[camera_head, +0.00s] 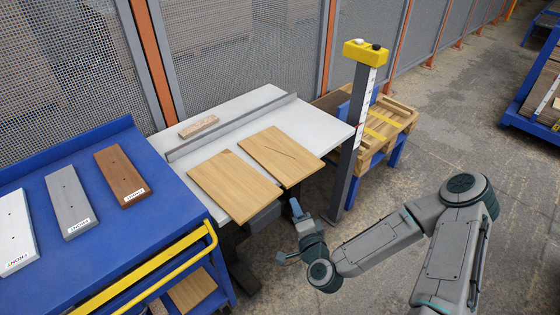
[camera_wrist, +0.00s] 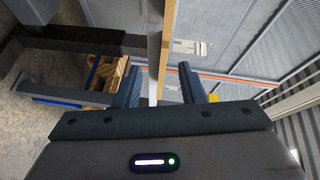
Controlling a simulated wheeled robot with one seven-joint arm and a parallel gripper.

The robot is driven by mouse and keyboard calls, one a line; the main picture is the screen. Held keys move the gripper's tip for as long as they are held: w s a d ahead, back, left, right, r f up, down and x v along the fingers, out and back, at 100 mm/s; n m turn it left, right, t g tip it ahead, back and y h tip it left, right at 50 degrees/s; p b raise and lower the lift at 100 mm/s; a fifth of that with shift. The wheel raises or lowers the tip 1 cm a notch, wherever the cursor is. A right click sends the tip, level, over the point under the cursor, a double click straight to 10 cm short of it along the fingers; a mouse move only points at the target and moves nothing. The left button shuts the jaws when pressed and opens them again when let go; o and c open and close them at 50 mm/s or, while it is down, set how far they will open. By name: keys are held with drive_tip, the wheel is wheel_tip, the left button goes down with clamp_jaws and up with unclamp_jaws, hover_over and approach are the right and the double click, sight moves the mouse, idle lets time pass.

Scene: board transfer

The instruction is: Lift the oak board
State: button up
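Two oak-coloured boards lie flat on a white-topped table in the head view. The left board (camera_head: 234,188) has a small dark mark at its far corner. The right board (camera_head: 280,156) has a dark crack-like line. Both reach the table's front edge and seem to overhang it a little. My gripper (camera_head: 290,232) is open and empty just in front of the right board, apart from it. In the wrist view, a board's thin edge (camera_wrist: 168,42) stands ahead, roughly in line with the gap between my open fingers (camera_wrist: 160,90). Which board this is, I cannot tell for certain.
The white table (camera_head: 215,140) carries a grey rail (camera_head: 232,127) and a small wood block (camera_head: 198,126). A blue bench (camera_head: 25,190) with sample boards stands left. A grey post with a yellow head (camera_head: 365,52) rises right of the boards. Pallets (camera_head: 392,125) stand behind it.

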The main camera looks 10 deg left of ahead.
sight(298, 181)
drive_tip(key=shift+w+a+m+t+h, duration=0.25)
drive_tip(key=shift+w+m+h, duration=0.35)
drive_tip(key=shift+w, duration=1.65)
drive_tip(key=shift+w+a+m+t+h, duration=0.3)
drive_tip(key=shift+w+m, duration=0.55)
drive_tip(key=shift+w, duration=1.45)
drive_tip(key=shift+w+a+m+t+h, duration=0.1)
drive_tip(key=shift+w+m+t+h, duration=0.5)
drive_tip(key=shift+w, duration=1.65)
drive_tip(key=shift+g, duration=0.25)
clamp_jaws()
